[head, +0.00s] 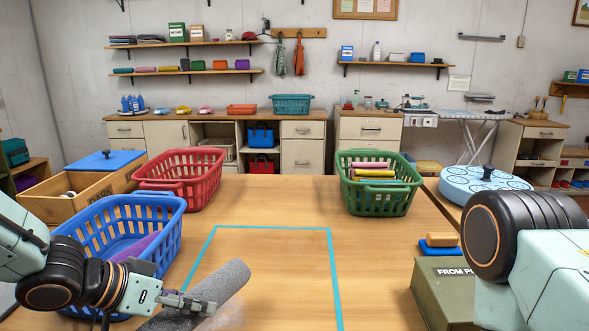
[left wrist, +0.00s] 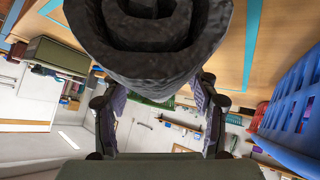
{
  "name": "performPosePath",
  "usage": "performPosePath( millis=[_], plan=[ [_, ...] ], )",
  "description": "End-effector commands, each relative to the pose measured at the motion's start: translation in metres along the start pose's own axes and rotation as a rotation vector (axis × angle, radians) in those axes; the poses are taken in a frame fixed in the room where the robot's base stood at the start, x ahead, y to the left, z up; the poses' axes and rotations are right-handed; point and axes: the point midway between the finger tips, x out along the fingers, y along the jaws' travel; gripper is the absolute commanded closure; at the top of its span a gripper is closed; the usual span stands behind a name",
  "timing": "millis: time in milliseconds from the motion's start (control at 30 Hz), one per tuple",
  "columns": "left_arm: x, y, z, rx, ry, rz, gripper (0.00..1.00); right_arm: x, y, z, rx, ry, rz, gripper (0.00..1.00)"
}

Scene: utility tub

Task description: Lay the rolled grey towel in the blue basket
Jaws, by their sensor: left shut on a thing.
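The rolled grey towel (head: 213,293) is in my left gripper (head: 190,304), in front of the blue basket and to its right. The spiral end of the towel (left wrist: 152,35) fills the top of the left wrist view, between the two fingers (left wrist: 157,95). My left gripper is shut on it. The blue basket (head: 165,215) stands at the left of the table with something purple inside. Its wall also shows at the right of the left wrist view (left wrist: 292,98). My right arm shows at the right edge of the head view, but its gripper is out of sight.
A red basket (head: 187,162) stands behind the blue one. A green basket (head: 353,192) with rolled towels stands at the back right. A wooden box (head: 40,204) is at the left and a green box (head: 432,284) at the front right. A blue tape outline (head: 275,228) marks bare table.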

Motion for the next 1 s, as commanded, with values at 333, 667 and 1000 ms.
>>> performPosePath(
  millis=[333,667,1000],
  plan=[
    [-0.007,0.015,0.043,0.096,-0.037,0.104,0.84,0.0,0.0,0.0,0.0,0.0,0.0,0.6],
    [-0.011,0.029,0.065,0.104,-0.04,0.105,0.84,0.0,0.0,0.0,0.0,0.0,0.0,0.6],
    [-0.011,0.028,0.067,0.078,-0.03,0.077,0.84,0.0,0.0,0.0,0.0,0.0,0.0,0.6]
  ],
)
